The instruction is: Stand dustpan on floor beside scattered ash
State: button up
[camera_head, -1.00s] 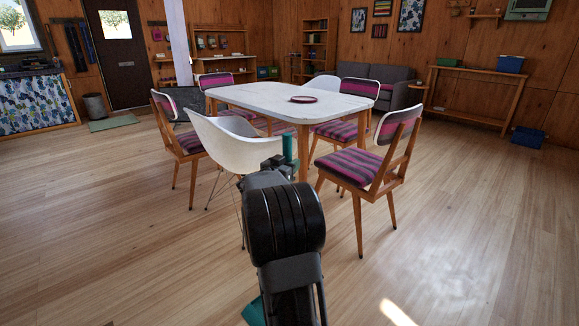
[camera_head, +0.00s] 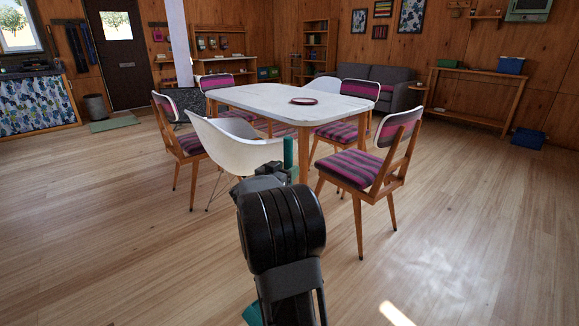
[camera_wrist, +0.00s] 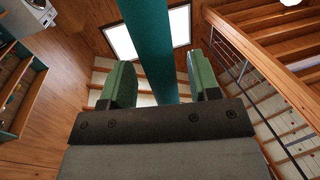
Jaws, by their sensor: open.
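My gripper (camera_wrist: 163,82) is open in the wrist view, with a green-faced finger on each side. A teal bar (camera_wrist: 150,40) runs from the top of that view down between the fingers, with a gap on either side. I cannot tell whether it is part of the dustpan. In the head view a teal upright piece (camera_head: 289,152) shows beyond my black arm joint, and a teal patch (camera_head: 253,314) shows at the bottom edge; I cannot tell what either is. I make out no clear dustpan and no ash on the floor.
A white table (camera_head: 270,98) holding a dark-rimmed plate (camera_head: 303,101) stands ahead. A white shell chair (camera_head: 235,150) and a striped chair (camera_head: 360,168) are close by. The wood floor (camera_head: 480,220) is open at the right and left. The wrist view shows stairs (camera_wrist: 285,55).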

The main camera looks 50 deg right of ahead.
jog(key=w+a+n+t+y+p, duration=0.1)
jog(key=w+a+n+t+y, duration=0.3)
jog(key=a, duration=0.7)
jog(key=w+a+n+t+y+p, duration=0.1)
jog(key=a+n+t+y, duration=0.4)
jog(key=a, duration=0.5)
jog(key=s+a+f+n+y, duration=0.3)
jog(key=a+y, duration=0.4)
jog(key=a, duration=0.4)
jog(key=s+a+f+n+g+y, duration=0.1)
jog(key=s+a+f+n+g, duration=0.1)
jog(key=s, duration=0.7)
jog(key=s+a+f+n+g, duration=0.2)
jog(key=s+a+f+g, duration=0.1)
jog(key=s+f+g, duration=0.2)
jog(key=s+g, duration=0.2)
jog(key=s, duration=0.2)
jog(key=shift+y, duration=0.4)
jog(key=shift+s+a, duration=0.1)
